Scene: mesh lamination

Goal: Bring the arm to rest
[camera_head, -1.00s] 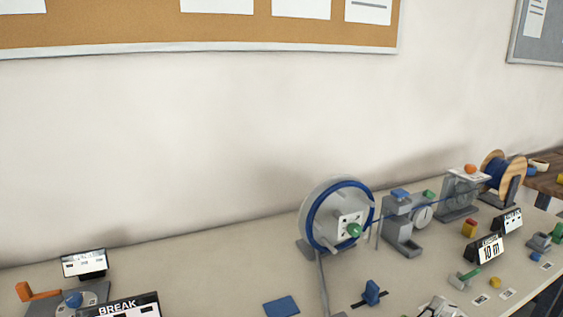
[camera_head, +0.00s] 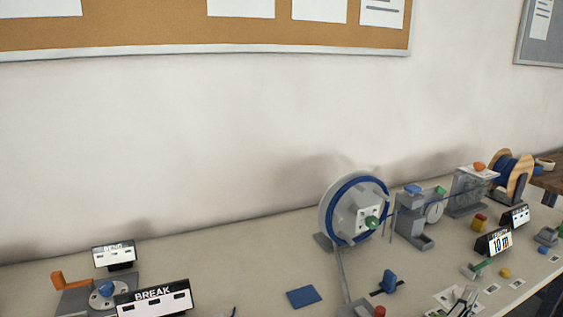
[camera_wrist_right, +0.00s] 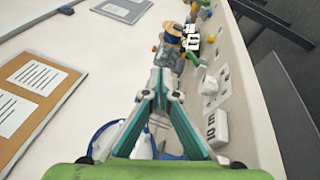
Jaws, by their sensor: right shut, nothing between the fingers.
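The rest of my right arm is out of the head view, and my left arm and gripper do not show.
A BREAK sign (camera_head: 153,298), an orange-handled device (camera_head: 72,280) and a blue pad (camera_head: 303,297) are on the bench. A blue knob (camera_head: 388,281), a grey gauge stand (camera_head: 412,222), a length sign (camera_head: 494,243) and a wooden spool (camera_head: 518,173) are on the right. Bare bench lies mid-left.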

